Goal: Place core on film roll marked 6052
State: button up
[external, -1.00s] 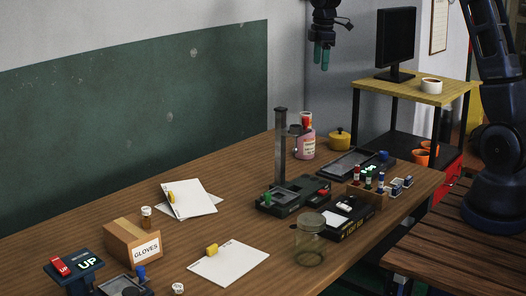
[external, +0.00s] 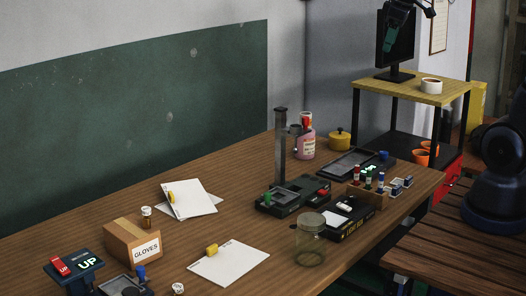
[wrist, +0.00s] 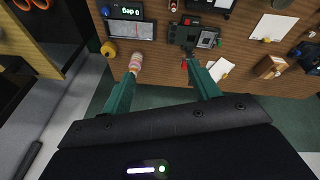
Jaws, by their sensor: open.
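No marking 6052 is legible, and I cannot tell which item is the core or the film roll. Small yellow cylinders lie on white sheets: one at the front (external: 211,250), one farther back (external: 171,197). A small white round item (external: 178,288) sits at the bottom edge. My gripper (external: 389,40) is high in the external view, in front of the dark monitor, its teal fingers pointing down. In the wrist view my gripper (wrist: 161,78) has its two teal fingers apart with nothing held between them.
A black device with a column (external: 281,150), a glass jar (external: 310,243), a pink bottle (external: 306,146), a yellow pot (external: 339,141) and a gloves box (external: 133,243) stand on the wooden table. A yellow-topped shelf (external: 400,85) holds the monitor (external: 382,52) and a white round item (external: 431,86).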

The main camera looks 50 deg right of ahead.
jog(key=s+a+f+m, duration=0.1)
jog(key=s, duration=0.6)
jog(key=s+a+f+m+t, duration=0.1)
jog(key=s+f+m, duration=0.1)
jog(key=s, duration=0.4)
jog(key=shift+s+f+m, duration=0.15)
jog(key=shift+s+m, duration=0.15)
jog(key=shift+s, duration=0.1)
